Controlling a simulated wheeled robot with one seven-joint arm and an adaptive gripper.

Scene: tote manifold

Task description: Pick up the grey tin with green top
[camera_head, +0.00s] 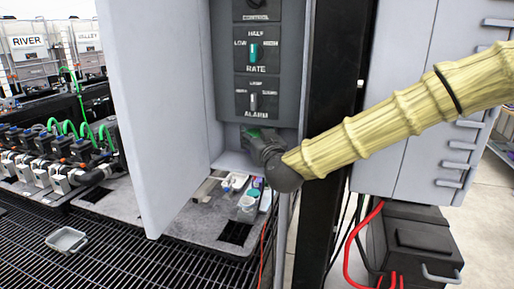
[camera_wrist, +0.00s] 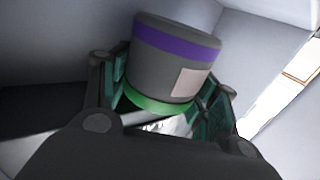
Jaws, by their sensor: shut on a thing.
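The grey tin (camera_wrist: 170,58) is between my gripper's fingers in the wrist view. It has a purple band, a pale square label and a green end that faces the lower side of that picture. My gripper (camera_wrist: 163,88) is shut on it, with one finger on each side. In the head view my gripper (camera_head: 262,143) is inside the open cabinet, just below the switch panel. A small bit of green shows beside it there. Most of the tin is hidden by my gripper in that view.
The cabinet's open door (camera_head: 150,110) stands left of my arm, and a dark post (camera_head: 335,110) is close on the right. Several small containers lie on the surface below my gripper. A grey tray (camera_head: 67,240) sits on the black grating at the left.

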